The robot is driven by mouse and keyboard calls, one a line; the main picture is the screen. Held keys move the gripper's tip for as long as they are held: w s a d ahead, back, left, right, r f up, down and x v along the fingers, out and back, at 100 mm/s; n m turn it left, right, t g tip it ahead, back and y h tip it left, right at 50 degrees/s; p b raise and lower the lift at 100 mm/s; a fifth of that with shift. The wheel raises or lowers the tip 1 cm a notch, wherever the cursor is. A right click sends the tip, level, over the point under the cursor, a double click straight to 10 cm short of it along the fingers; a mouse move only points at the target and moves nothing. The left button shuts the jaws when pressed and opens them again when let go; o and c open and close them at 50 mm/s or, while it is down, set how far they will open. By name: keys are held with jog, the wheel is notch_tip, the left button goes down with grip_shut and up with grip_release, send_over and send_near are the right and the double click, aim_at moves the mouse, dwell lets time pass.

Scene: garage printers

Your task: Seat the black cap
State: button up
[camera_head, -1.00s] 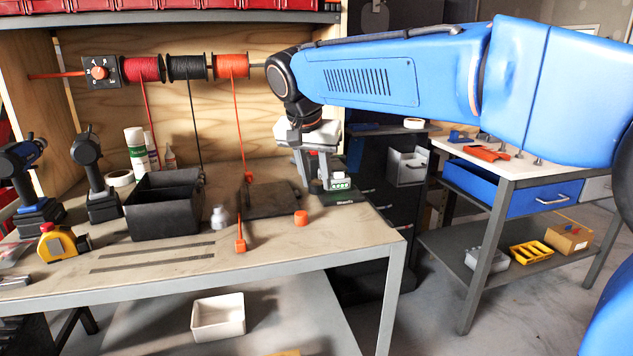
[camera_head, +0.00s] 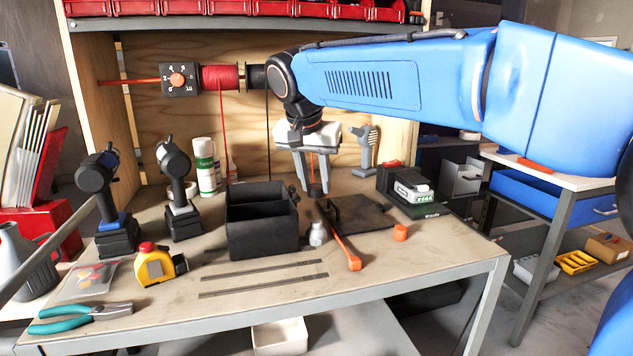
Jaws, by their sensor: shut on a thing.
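My gripper (camera_head: 313,190) points down above the bench, over the back left of a flat black plate (camera_head: 362,213). Its fingers are closed on a small dark piece, which looks like the black cap (camera_head: 316,189); it is small and partly hidden. A small pale bottle (camera_head: 317,234) stands on the bench in front of the gripper, apart from it. An orange cap (camera_head: 400,232) stands right of the plate. Where the black cap's seat is, I cannot tell.
A black open bin (camera_head: 262,240) stands left of the bottle. A charger with a battery (camera_head: 408,190) is right of the gripper. The front right of the bench (camera_head: 430,265) is clear.

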send_over(317, 221)
jog(key=shift+s+a+f, duration=0.1)
jog(key=shift+s+f, duration=0.1)
jog(key=shift+f, duration=1.25)
jog(key=shift+s+a+f, duration=0.1)
jog(key=shift+s+f, duration=0.1)
jog(key=shift+f, duration=1.25)
jog(key=shift+f, duration=1.55)
jog(key=o, duration=1.1)
jog(key=v, duration=1.7)
jog(key=shift+r, duration=0.25)
